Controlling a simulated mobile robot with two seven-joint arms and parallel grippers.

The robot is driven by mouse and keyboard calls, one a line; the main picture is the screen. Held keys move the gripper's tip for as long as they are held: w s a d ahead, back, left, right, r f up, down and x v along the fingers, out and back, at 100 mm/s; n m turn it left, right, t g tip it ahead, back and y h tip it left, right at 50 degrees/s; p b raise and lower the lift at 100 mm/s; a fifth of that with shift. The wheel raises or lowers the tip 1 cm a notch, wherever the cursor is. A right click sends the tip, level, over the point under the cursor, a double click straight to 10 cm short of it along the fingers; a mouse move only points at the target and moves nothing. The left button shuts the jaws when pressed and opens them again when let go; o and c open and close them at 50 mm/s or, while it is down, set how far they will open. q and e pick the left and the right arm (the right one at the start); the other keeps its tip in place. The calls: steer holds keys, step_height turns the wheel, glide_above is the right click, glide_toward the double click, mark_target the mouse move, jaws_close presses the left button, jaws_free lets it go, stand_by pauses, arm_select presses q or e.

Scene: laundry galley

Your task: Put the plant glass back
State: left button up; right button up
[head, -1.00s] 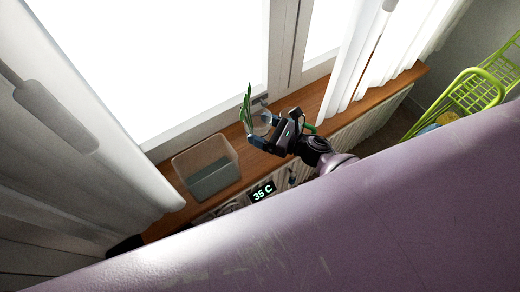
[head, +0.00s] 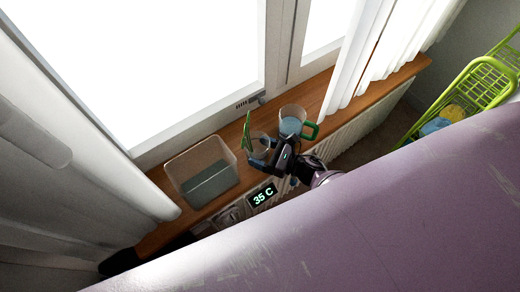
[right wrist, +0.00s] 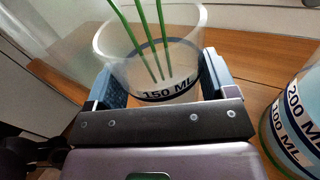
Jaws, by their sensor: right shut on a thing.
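The plant glass (head: 261,141) is a clear cup with long green leaves. My right gripper (head: 261,153) is shut on it, above or at the wooden windowsill (head: 228,198). In the right wrist view the plant glass (right wrist: 152,62) stands between the two blue-grey fingers, with green stems inside and a dark "150 ML" band. I cannot tell whether its base touches the sill. My left gripper is not in view.
A measuring jug (head: 292,122) with bluish liquid and a green handle stands on the sill just right of the glass. A clear plastic bin (head: 203,170) stands to the left. A "35 C" display (head: 263,195) is below the sill's front edge. Curtains hang at both sides.

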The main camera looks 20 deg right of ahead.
steer(key=shift+r, duration=0.15)
steer(key=shift+f, duration=0.25)
steer(key=o, duration=1.2)
steer(key=shift+c, duration=0.2)
